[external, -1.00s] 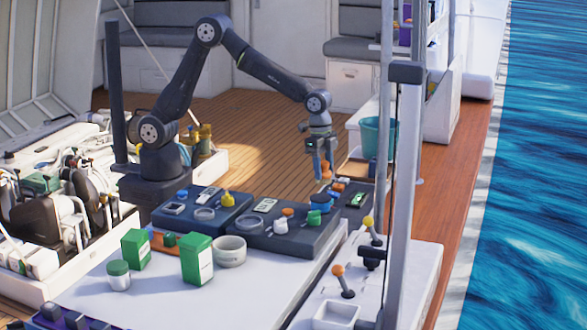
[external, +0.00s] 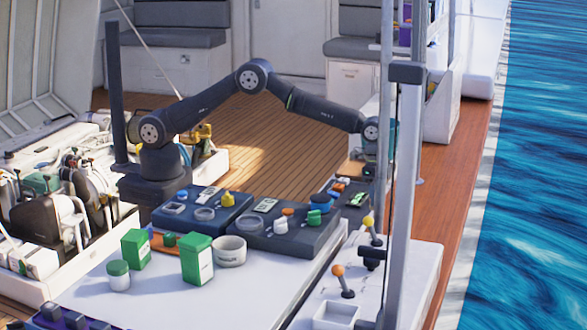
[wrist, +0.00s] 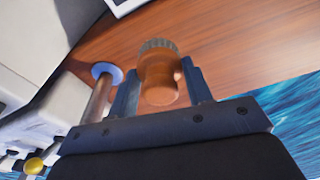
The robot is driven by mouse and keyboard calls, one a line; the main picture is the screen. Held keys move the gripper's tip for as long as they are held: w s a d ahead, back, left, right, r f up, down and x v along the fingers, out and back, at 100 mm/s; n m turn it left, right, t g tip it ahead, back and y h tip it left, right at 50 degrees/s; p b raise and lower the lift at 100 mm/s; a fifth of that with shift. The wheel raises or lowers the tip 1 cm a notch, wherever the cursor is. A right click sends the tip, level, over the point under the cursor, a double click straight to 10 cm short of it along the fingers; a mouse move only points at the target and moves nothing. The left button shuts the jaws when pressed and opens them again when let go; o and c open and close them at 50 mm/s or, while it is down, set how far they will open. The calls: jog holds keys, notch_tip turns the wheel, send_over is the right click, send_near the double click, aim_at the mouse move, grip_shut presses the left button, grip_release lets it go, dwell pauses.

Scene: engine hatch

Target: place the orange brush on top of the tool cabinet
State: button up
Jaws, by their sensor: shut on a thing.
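The orange brush (wrist: 158,78) is held between the fingers of my gripper (wrist: 160,88) in the wrist view, with its greyish ribbed end pointing away from the gripper. My gripper is shut on it, above a brown wooden surface. In the external view the end of my arm is at the right, partly behind the metal posts, and the fingers and brush are hidden or too unclear to make out. I cannot tell for certain which thing is the tool cabinet; a white cabinet (external: 355,84) stands at the back.
Metal posts (external: 406,200) stand close to my arm's end. A white table (external: 170,285) carries dark trays (external: 285,238), green boxes (external: 197,258) and a white bowl (external: 229,251). The wooden side deck (external: 462,180) is clear, with water beyond it.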

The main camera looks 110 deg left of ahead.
jog(key=w+a+f, duration=0.1)
jog(key=a, duration=0.1)
jog(key=w+a+f, duration=0.1)
jog(key=a+f, duration=0.1)
jog(key=w+a+f, duration=0.1)
jog(key=a, duration=0.2)
jog(key=shift+f, duration=2.3)
jog(key=shift+f, duration=0.1)
jog(key=o, duration=1)
jog(key=r, duration=0.7)
jog(key=s+r, duration=0.1)
jog(key=r, duration=0.3)
jog(key=shift+s+a+r, duration=0.1)
jog(key=shift+a+r, duration=0.05)
jog(key=shift+s+r, duration=0.1)
jog(key=shift+r, duration=0.35)
jog(key=c, duration=0.3)
